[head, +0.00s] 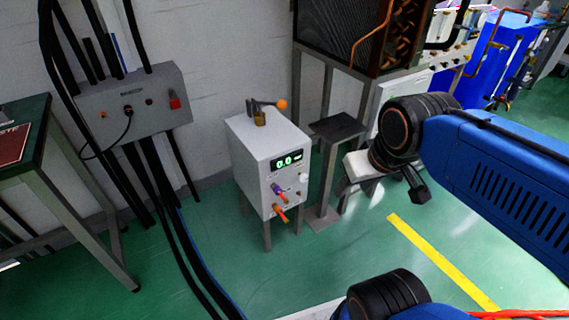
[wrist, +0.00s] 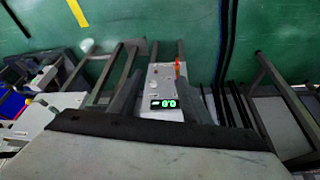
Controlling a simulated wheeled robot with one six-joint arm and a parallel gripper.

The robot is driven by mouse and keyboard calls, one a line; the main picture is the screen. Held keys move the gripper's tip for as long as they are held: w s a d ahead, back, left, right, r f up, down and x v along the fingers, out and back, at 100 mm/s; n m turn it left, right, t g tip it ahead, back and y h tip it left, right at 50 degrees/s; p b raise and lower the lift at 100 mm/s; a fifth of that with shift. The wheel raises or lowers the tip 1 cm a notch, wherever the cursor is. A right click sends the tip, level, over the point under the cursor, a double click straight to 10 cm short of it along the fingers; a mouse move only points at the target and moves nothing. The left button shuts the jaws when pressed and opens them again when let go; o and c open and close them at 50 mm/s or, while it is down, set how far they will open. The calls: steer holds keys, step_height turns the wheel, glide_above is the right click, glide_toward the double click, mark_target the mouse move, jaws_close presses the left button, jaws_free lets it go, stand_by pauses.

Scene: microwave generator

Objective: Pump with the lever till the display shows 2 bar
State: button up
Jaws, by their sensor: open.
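The white pump box (head: 262,160) stands on legs near the wall, with its lever (head: 262,104) on top ending in an orange knob (head: 281,104). Its green-lit display (head: 287,160) reads 0.0. My gripper (head: 418,192) is open and empty, to the right of the box and well apart from the lever. In the wrist view my gripper's fingers (wrist: 171,82) frame the box front, with the display (wrist: 164,103) upside down between them. The lever cannot be made out in the wrist view.
Coloured valve handles (head: 281,203) stick out of the box front. A small dark-topped stand (head: 338,127) is close on the box's right. Green floor in front is free.

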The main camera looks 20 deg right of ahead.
steer(key=shift+c, duration=0.6)
jaws_close()
stand_by(1.0)
